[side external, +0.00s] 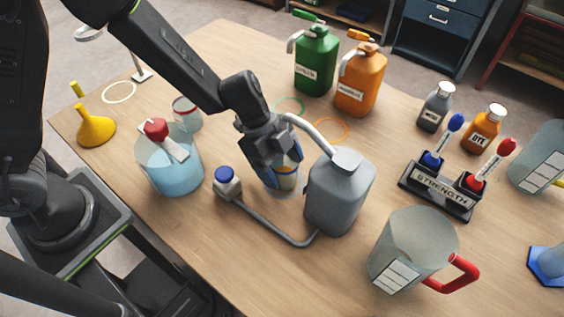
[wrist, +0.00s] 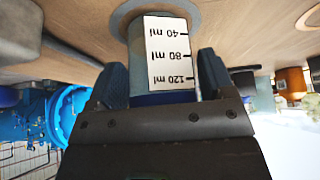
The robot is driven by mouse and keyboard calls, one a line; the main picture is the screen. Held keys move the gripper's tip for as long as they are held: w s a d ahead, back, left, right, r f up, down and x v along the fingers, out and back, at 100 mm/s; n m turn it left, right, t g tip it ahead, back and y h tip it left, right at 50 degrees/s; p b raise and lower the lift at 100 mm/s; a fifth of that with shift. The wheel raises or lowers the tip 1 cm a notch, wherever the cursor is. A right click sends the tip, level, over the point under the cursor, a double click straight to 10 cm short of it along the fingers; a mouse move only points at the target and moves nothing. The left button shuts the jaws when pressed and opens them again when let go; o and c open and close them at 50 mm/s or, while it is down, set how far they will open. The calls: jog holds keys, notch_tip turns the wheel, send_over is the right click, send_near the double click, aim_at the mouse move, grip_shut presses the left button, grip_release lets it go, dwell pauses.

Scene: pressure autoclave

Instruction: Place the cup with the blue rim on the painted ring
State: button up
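The blue-rimmed cup (wrist: 168,60) is clear, with a white scale marked 40, 80 and 120 ml. In the wrist view it sits between the fingers of my gripper (wrist: 165,85), which press close on both sides near its blue rim. In the side view my gripper (side external: 272,165) points down over the cup (side external: 286,181) and hides much of it. The cup looks upright, its base at or very near the table, over a greyish round patch. Painted rings on the table are white (side external: 118,92), green (side external: 303,105) and orange (side external: 345,127).
A grey spouted jug (side external: 340,195) stands close right of my gripper, with a pipe to a blue-capped fitting (side external: 227,184). A beaker of blue liquid (side external: 172,172) and a red-rimmed cup (side external: 187,116) stand left. Green (side external: 316,62) and orange (side external: 360,85) jugs stand behind.

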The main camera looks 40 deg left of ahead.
jog(key=shift+o, duration=0.7)
jog(key=shift+r, duration=0.35)
jog(key=v, duration=1.2)
jog(key=s+a+r+n+t+y, duration=0.1)
jog(key=s+a+r+n+y, duration=0.1)
jog(key=s+a+r+n, duration=0.1)
jog(key=s+a+r+n+t+y, duration=0.2)
jog(key=s+a+n, duration=0.3)
jog(key=n, duration=0.3)
jog(key=s+a+r+n+t+y, duration=0.1)
jog(key=s+a+r+n+t, duration=0.1)
jog(key=s+a+r+n, duration=0.2)
jog(key=shift+s+a+r+n+y, duration=0.2)
jog(key=shift+s+a+n, duration=0.1)
jog(key=shift+s+n, duration=0.25)
jog(key=shift+s+a+r+n+y, duration=0.2)
jog(key=shift+s+a+n, duration=0.05)
jog(key=shift+s+n, duration=0.3)
jog(key=shift+s+a+n+t, duration=0.25)
jog(key=shift+a+n+t, duration=0.05)
jog(key=shift+n, duration=0.1)
